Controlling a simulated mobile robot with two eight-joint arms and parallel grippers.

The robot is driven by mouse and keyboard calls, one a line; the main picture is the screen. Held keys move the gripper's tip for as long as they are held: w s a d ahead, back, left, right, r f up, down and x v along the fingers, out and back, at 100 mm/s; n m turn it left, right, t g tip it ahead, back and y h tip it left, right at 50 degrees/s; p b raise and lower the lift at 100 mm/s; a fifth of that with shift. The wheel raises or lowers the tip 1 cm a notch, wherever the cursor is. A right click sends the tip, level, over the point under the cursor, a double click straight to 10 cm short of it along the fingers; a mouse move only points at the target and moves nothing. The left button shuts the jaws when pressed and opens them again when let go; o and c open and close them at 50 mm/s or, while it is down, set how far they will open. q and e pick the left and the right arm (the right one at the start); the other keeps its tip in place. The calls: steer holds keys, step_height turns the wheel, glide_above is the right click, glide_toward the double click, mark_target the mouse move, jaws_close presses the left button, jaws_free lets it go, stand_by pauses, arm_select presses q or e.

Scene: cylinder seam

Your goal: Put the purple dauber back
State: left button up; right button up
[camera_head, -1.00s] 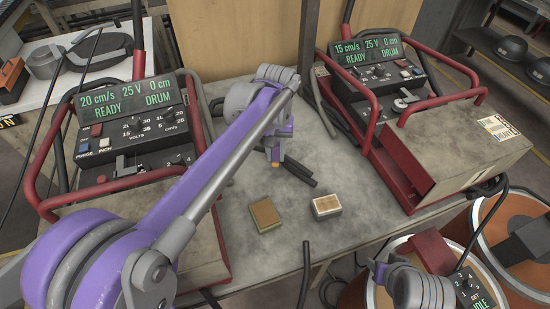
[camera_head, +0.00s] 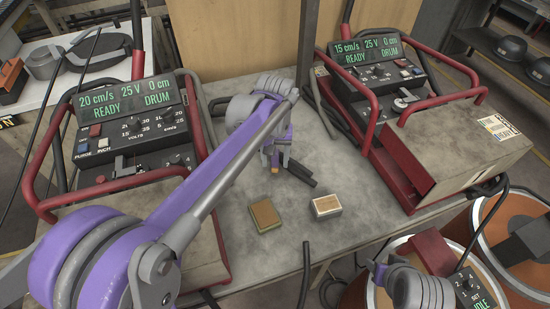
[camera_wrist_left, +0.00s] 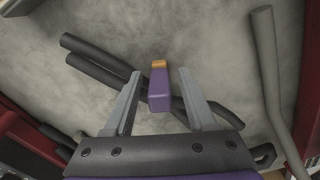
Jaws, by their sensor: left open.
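My left gripper (camera_head: 276,165) hangs over the middle of the grey bench, fingers pointing down. In the left wrist view its two grey fingers (camera_wrist_left: 160,90) stand wide apart. A purple block with an orange tip (camera_wrist_left: 160,90) shows between them, touching neither finger. I cannot tell whether this block is the dauber or part of my gripper. No other purple dauber can be made out. Part of my right arm shows at the lower right; its finger opening cannot be made out.
Dark rods (camera_head: 300,172) lie beside the left gripper. Two small blocks, one brown-green (camera_head: 265,215) and one tan-topped (camera_head: 326,206), lie nearer the front. Red-framed machines stand left (camera_head: 130,130) and right (camera_head: 455,150). Drums (camera_head: 515,225) stand lower right. The bench between is mostly clear.

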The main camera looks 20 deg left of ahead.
arm_select(q)
step_height(320, 180, up, 12)
steer(key=shift+r+p, duration=0.2)
steer(key=shift+p, duration=0.3)
